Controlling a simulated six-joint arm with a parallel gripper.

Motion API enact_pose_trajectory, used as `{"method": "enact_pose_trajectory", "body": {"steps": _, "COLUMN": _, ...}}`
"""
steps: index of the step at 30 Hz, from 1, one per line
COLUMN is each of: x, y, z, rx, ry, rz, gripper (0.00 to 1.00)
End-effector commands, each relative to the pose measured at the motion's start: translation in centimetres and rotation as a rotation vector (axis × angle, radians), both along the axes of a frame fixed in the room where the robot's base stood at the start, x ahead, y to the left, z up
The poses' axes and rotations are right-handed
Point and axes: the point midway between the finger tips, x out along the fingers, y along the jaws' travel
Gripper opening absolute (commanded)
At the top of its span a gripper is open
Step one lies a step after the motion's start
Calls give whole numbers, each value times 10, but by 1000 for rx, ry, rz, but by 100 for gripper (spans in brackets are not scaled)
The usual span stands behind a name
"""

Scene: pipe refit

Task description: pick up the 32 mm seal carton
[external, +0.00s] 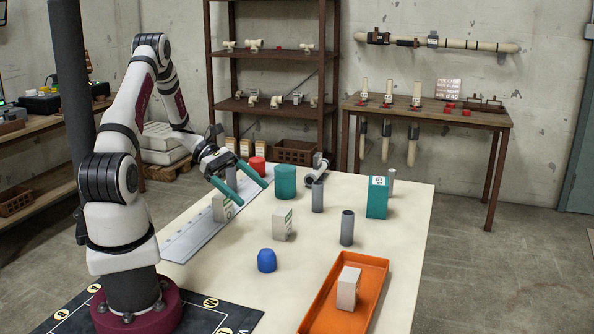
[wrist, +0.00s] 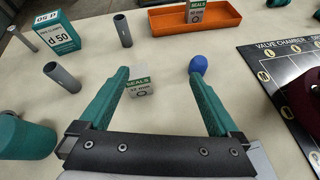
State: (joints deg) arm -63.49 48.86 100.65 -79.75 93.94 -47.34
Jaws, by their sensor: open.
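A small white carton with a green SEALS band (wrist: 142,88) shows in the wrist view beside the left fingertip, slightly inward. Its size seems to read 32 mm, but the first digit is unclear. In the external view this carton (external: 282,226) stands upright on the table, below and to the right of my fingertips. My gripper (external: 253,192) is open and empty above the table, its green fingers spread wide in the wrist view (wrist: 158,74). A similar carton (external: 221,208) stands just left of the fingers. Another carton (external: 347,289) stands in the orange tray.
The orange tray (external: 376,278) is at the front right. A blue cap (external: 266,261), grey pipes (external: 347,229) (external: 317,196), a green cylinder (external: 285,182) and a green d 50 box (external: 377,197) stand around. The table between the near carton and blue cap is bare.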

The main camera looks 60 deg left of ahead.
Motion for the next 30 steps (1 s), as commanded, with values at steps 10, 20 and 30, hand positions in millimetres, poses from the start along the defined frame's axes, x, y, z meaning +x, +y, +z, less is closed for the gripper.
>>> {"method": "enact_pose_trajectory", "body": {"steps": 10, "x": 23, "y": 20, "z": -51, "rx": -169, "ry": 25, "rz": 273, "gripper": 98}}
{"method": "enact_pose_trajectory", "body": {"steps": 20, "x": 66, "y": -21, "z": -76, "rx": -165, "ry": 24, "rz": 272, "gripper": 98}}
{"method": "enact_pose_trajectory", "body": {"steps": 30, "x": 99, "y": -51, "z": -94, "rx": -162, "ry": 23, "rz": 273, "gripper": 98}}
